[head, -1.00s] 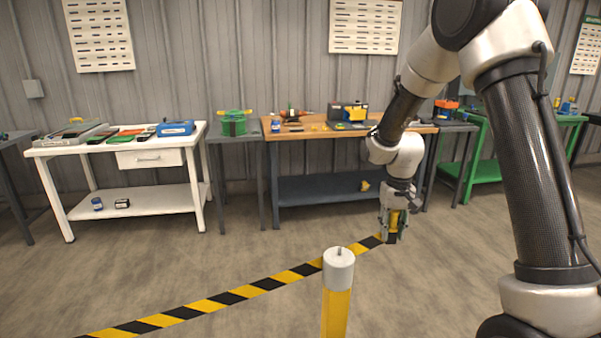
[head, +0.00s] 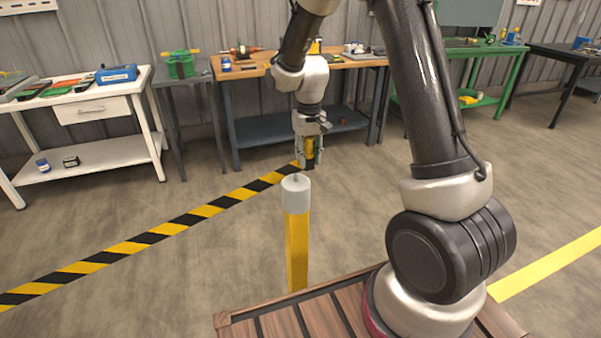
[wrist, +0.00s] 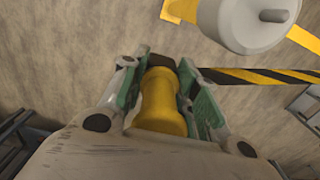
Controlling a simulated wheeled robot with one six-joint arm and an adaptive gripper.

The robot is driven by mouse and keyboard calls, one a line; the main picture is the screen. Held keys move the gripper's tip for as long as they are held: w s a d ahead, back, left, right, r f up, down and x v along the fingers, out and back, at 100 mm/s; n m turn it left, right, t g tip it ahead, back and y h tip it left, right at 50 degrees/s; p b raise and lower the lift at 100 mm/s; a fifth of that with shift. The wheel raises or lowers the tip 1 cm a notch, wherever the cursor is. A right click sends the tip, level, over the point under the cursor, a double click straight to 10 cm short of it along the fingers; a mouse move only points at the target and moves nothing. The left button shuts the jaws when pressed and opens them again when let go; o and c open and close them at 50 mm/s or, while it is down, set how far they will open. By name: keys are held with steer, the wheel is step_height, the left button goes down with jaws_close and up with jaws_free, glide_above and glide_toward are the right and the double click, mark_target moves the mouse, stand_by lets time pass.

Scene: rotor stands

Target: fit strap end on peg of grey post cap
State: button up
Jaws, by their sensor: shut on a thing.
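My gripper (head: 314,160) is shut on the yellow strap end (head: 309,148), which has a dark tip. In the wrist view, the yellow strap end (wrist: 160,100) sits between the green-padded fingers of my gripper (wrist: 158,82). The black-and-yellow strap (head: 185,222) runs from it towards the lower left. The grey post cap (head: 296,196) tops a yellow post (head: 297,250), with a small upright peg (head: 295,177) on it. In the wrist view, the cap (wrist: 235,22) and peg (wrist: 273,16) lie at upper right, apart from the strap end.
A white bench (head: 90,95), a grey stand (head: 180,80) and a wood-topped bench (head: 345,62) line the wall behind. A green bench (head: 470,50) stands at right. A yellow floor line (head: 550,265) crosses the right side. Floor around the post is clear.

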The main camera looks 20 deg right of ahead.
steer(key=s+a+r+n, duration=0.2)
steer(key=a+r, duration=0.4)
steer(key=r, duration=0.2)
steer(key=n, duration=0.2)
glide_toward(296, 174)
steer(key=shift+f, duration=3.05)
steer(key=shift+f, duration=0.5)
steer(key=o, duration=1.2)
steer(key=shift+r, duration=0.1)
